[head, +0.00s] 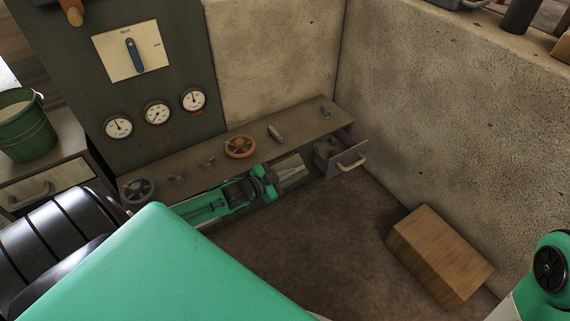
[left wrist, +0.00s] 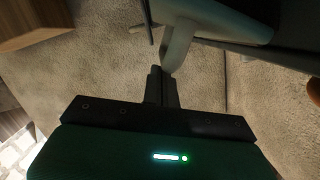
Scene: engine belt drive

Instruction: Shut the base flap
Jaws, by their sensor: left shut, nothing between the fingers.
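The base flap (head: 345,160) is a grey front panel with a pale bar handle, at the right end of the low bench (head: 215,160). It stands open, out from the bench, with a dark gap behind it. My left gripper (head: 297,173) is low in front of the bench, left of the flap. In the left wrist view its dark fingers (left wrist: 162,82) are shut and empty. A pale curved bar (left wrist: 180,45), which looks like the handle, shows just beyond the fingertips; I cannot tell whether they touch. My right gripper is not in view.
A wooden block (head: 438,257) lies on the floor by the right wall (head: 460,120). An orange handwheel (head: 240,147) and small fittings sit on the bench top. A gauge panel (head: 130,70) and a green bucket (head: 25,125) stand left. The floor before the flap is clear.

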